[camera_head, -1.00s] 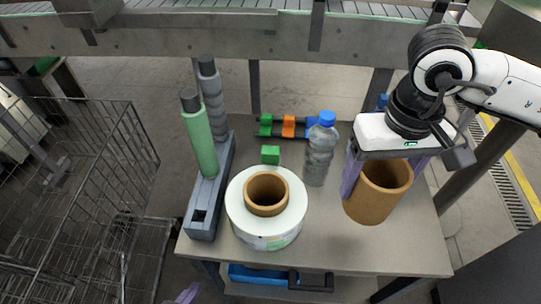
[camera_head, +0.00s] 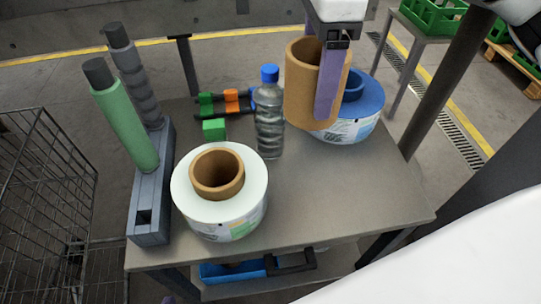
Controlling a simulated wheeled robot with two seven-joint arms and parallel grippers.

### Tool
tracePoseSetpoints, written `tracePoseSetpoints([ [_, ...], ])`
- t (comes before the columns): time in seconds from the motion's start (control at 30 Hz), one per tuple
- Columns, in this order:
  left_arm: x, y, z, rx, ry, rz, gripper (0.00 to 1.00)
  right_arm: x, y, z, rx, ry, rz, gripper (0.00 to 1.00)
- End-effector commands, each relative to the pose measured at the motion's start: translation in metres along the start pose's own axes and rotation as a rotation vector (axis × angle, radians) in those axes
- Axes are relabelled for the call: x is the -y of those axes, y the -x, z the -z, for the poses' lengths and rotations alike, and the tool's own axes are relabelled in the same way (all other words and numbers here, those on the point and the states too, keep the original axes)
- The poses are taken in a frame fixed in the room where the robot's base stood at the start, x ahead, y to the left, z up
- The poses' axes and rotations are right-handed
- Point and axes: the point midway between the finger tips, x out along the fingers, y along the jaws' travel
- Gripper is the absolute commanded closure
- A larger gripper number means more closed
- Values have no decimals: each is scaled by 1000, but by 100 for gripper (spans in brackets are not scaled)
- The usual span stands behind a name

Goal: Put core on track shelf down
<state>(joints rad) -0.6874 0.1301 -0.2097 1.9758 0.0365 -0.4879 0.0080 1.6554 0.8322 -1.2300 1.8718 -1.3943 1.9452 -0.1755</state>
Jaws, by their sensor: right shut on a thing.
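The core is a brown cardboard tube (camera_head: 303,80), held upright at the back right of the table. My right gripper (camera_head: 322,92) comes down from the top and is shut on it. One purple finger lies across the tube's near right side; the other finger is hidden. The core overlaps a blue reel with a white label (camera_head: 362,112); I cannot tell if they touch. I cannot clearly identify the track shelf.
The grey table (camera_head: 330,205) is clear at its front right. A white reel with a brown core (camera_head: 232,205), a water bottle (camera_head: 270,118), a green block (camera_head: 214,130) and a grey stand (camera_head: 150,200) with green and grey rollers occupy the rest. A wire cage (camera_head: 45,190) is left.

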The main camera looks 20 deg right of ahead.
Motion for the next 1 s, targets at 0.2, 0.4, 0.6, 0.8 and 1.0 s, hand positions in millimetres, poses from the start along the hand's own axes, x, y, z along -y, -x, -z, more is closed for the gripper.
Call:
tracePoseSetpoints([
  [0.2,-1,-13,-11,2,-2,-3,100,2,9,2,7,-343,-2,57],
  [0.4,-2,-16,-12,0,-3,-4,100,1,14,3,9,-493,-7,57],
  [0.6,-2,-21,-12,-11,-5,-7,100,0,-22,4,5,-513,-11,57],
  [0.8,-2,-22,-13,-13,-4,-8,100,0,-75,4,4,-513,-11,57],
  [1.0,-3,-24,-15,-12,-2,-9,100,0,-114,3,7,-511,-9,57],
])
